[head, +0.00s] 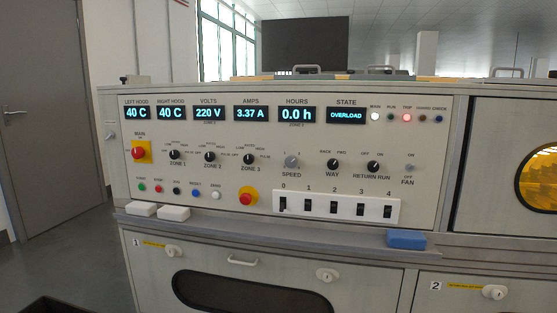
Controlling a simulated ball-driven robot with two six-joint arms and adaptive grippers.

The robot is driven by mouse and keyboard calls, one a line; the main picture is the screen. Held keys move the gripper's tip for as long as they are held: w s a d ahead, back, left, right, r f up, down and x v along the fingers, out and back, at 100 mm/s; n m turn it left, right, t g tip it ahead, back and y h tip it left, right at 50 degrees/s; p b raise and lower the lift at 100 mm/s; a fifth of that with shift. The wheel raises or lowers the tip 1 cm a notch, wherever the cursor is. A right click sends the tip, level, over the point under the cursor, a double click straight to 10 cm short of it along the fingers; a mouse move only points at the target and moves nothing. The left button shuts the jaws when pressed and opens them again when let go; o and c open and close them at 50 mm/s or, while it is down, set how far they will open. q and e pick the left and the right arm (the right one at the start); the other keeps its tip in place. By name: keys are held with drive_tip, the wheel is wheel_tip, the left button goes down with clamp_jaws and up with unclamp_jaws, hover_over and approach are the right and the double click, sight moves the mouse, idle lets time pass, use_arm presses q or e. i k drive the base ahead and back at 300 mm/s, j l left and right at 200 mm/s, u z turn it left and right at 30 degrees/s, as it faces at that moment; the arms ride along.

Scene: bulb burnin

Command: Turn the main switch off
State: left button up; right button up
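The main switch (140,151) is a red knob on a yellow plate at the left end of the control panel (330,160), under the small label MAIN. Its exact handle angle is too small to read. The state display (346,115) reads OVERLOAD. The white main lamp (375,117) looks lit, and the red trip lamp (407,117) looks lit. The displays show 40 C, 40 C, 220 V, 3.37 A and 0.0 h. Neither of my grippers is in view.
A red emergency button (246,198) on yellow sits low on the panel. Zone knobs (175,155) are right of the main switch, numbered switches (333,207) lower right. White blocks (173,213) and a blue block (406,239) lie on the ledge. Space before the main switch is clear.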

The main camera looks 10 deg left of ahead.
sight(138, 152)
drive_tip(key=u, duration=1.3)
